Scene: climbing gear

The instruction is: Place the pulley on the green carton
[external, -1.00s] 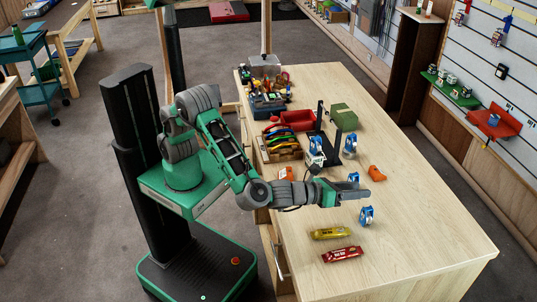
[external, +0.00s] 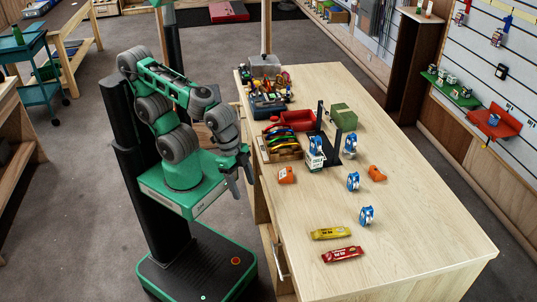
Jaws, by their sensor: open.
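The green carton (external: 343,118) sits towards the back of the wooden table, behind a black stand. Several blue-and-white pulley-like pieces show. One (external: 353,181) stands on the table right of the middle, and another (external: 366,215) stands nearer the front. Two more, a left one (external: 316,145) and a right one (external: 350,142), are at the black stand; I cannot tell how they are held. None of them is on the carton. My gripper (external: 242,188) is open and empty, pointing down beside the table's left edge, away from all the pulleys.
The black stand (external: 329,149) is in front of the carton. A wooden tray (external: 283,153) of colourful gear lies left of it. Orange pieces (external: 286,175) (external: 377,173) flank the middle. Yellow (external: 331,233) and red (external: 342,254) bars lie at the front. The front right is bare.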

